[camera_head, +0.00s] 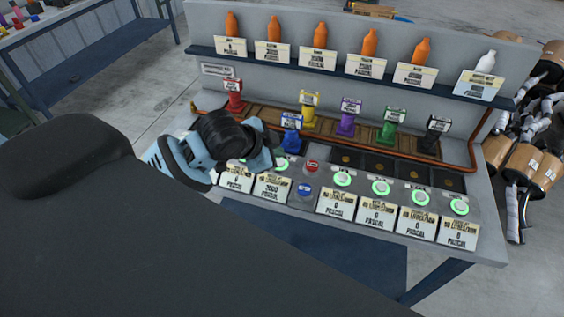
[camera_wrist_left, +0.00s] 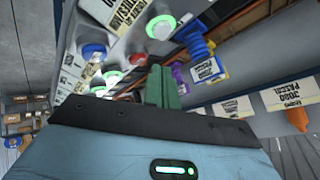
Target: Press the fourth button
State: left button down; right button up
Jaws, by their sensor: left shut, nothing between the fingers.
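A row of green-lit round buttons runs along the sloped front of the console (camera_head: 487,235). From left to right I see a green button close to my gripper (camera_head: 281,163), then others (camera_head: 342,179), (camera_head: 381,188), (camera_head: 420,197) and (camera_head: 459,206). The gripper may hide another at the left end. A red button (camera_head: 312,166) and a blue button (camera_head: 304,188) sit within the row. My left gripper (camera_head: 267,154) is shut and empty over the left part of the console. The left wrist view shows a green button (camera_wrist_left: 161,27) ahead of it. My right gripper is out of view.
Coloured upright holders, including blue (camera_head: 292,138), purple (camera_head: 348,119) and green (camera_head: 388,130), stand behind the buttons. A shelf (camera_head: 300,70) above carries orange bottles. Mufflers (camera_head: 522,160) lie at the right. My dark arm covers the lower left.

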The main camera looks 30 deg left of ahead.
pick_arm(q)
jog(key=shift+m+t, duration=0.3)
jog(key=shift+m, duration=0.2)
jog(key=r, duration=0.1)
jog(key=w+a+r, duration=0.1)
jog(key=r, duration=0.1)
jog(key=w+r, duration=0.1)
jog(key=r, duration=0.1)
jog(key=shift+w+a+r, duration=0.1)
jog(key=shift+w+a, duration=0.1)
jog(key=shift+w, duration=0.05)
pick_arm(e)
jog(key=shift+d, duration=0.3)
pick_arm(q)
send_over(280, 163)
jog(key=f, duration=0.7)
jog(key=shift+s+a+f, duration=0.3)
jog(key=shift+s, duration=0.1)
jog(key=shift+f+b, duration=0.4)
jog(key=shift+f, duration=0.25)
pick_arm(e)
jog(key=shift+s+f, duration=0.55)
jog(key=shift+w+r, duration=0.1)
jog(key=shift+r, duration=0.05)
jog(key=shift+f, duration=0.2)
